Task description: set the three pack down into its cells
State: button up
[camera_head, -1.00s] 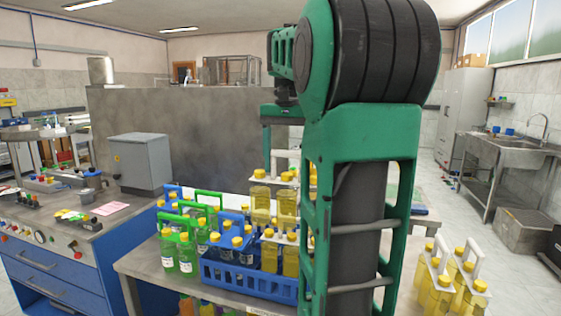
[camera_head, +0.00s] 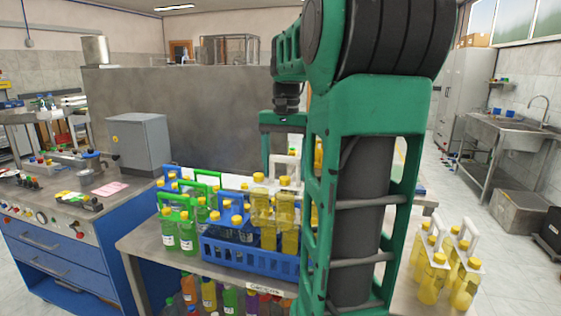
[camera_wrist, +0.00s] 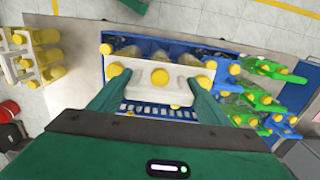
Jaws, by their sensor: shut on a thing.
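My gripper (camera_wrist: 157,96) is shut on the white three pack carrier (camera_wrist: 145,86), which has three yellow caps in a row. In the head view the pack's yellow bottles (camera_head: 259,198) hang upright under my gripper, over the right part of the blue crate (camera_head: 248,259). The crate also shows in the wrist view (camera_wrist: 158,112), below and around the pack. The bottle bottoms overlap the crate's contents, so I cannot tell whether they are inside the cells. My arm hides the crate's right end.
Green-handled packs (camera_head: 180,228) stand left of the crate. White-handled yellow packs (camera_head: 436,277) stand at the right. A grey wall panel (camera_head: 190,115) rises behind.

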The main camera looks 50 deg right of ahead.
aim_at(284, 184)
jog(key=shift+f, duration=7.65)
jog(key=o, duration=2.1)
jog(key=shift+c, duration=0.2)
jog(key=shift+f, duration=0.1)
notch_tip(284, 184, up, 11)
jog(key=shift+f, duration=0.1)
